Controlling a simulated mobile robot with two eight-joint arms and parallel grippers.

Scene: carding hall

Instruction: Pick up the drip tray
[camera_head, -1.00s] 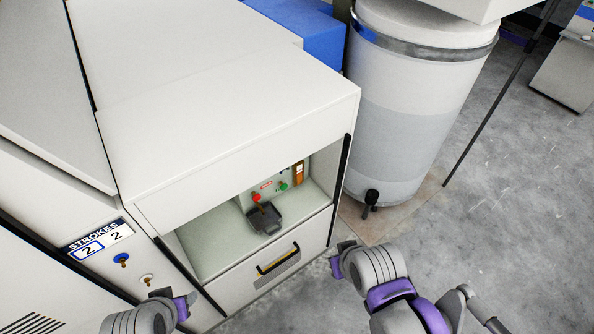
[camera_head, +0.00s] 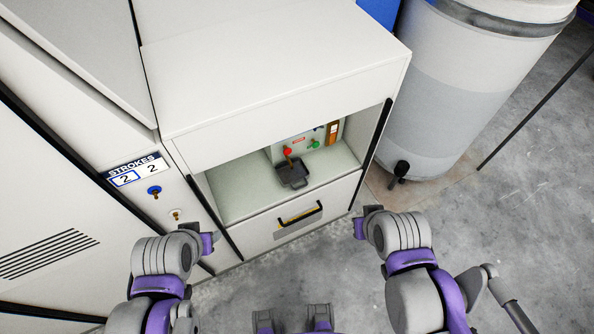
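The drip tray (camera_head: 293,174) is a small dark grey tray. It sits in the open niche of the white cabinet, on the pale green shelf (camera_head: 240,196), below a small panel with a red and a green knob. My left gripper (camera_head: 210,243) is in front of the cabinet, low and left of the tray. My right gripper (camera_head: 362,223) is in front of the cabinet, low and right of the tray. Both are apart from the tray. Their fingers are seen edge-on, so their opening does not show clearly.
The white cabinet (camera_head: 270,75) has an overhanging top above the niche and a drawer with a black handle (camera_head: 300,213) below. A large white drum (camera_head: 435,90) with a black tap stands to the right. A thin dark pole (camera_head: 535,110) leans farther right. Grey floor is clear at right.

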